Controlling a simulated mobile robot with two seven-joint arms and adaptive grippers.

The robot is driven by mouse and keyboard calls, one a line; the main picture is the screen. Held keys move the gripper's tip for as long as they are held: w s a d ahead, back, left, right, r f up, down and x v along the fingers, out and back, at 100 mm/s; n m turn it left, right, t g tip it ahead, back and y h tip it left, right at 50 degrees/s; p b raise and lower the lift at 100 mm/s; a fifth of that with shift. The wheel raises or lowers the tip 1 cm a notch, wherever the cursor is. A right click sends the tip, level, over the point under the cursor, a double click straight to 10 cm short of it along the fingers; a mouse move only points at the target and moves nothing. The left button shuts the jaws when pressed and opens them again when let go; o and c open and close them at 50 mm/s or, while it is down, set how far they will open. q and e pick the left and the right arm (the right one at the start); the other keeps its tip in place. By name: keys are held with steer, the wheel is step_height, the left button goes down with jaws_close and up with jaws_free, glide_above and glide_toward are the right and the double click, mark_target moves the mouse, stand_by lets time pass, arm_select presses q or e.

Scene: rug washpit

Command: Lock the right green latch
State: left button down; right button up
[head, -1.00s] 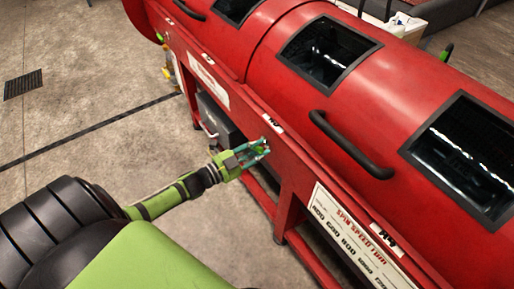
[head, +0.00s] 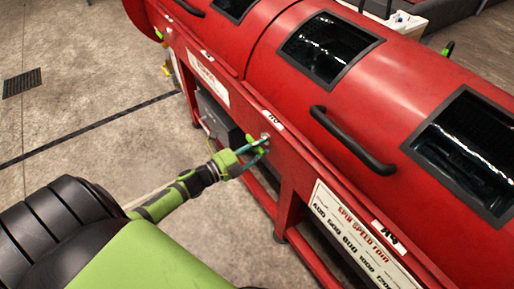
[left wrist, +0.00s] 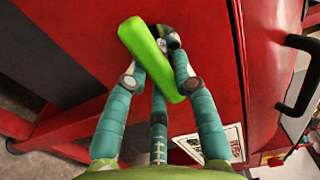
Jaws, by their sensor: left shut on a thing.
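A green latch (head: 252,139) is on the red front rail of the long red machine, by a small white label. In the left wrist view the latch (left wrist: 142,50) is a bright green bar, tilted from upper left to lower right, beside a dark round pivot with a metal centre. My left gripper (head: 259,151) is at the rail with its teal fingers around the latch. In the left wrist view the gripper (left wrist: 160,80) is shut on the bar, with fingers on both sides of it. My right gripper is not in view.
The red machine (head: 265,65) has dark windows and a black curved handle (head: 352,142) right of the latch. A white spin speed panel (head: 358,240) is on the rail. A grey box (head: 217,118) sits beneath. Concrete floor is clear at left.

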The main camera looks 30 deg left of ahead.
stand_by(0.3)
arm_select(q)
steer(key=c, duration=1)
jaws_free()
steer(key=v, duration=1.2)
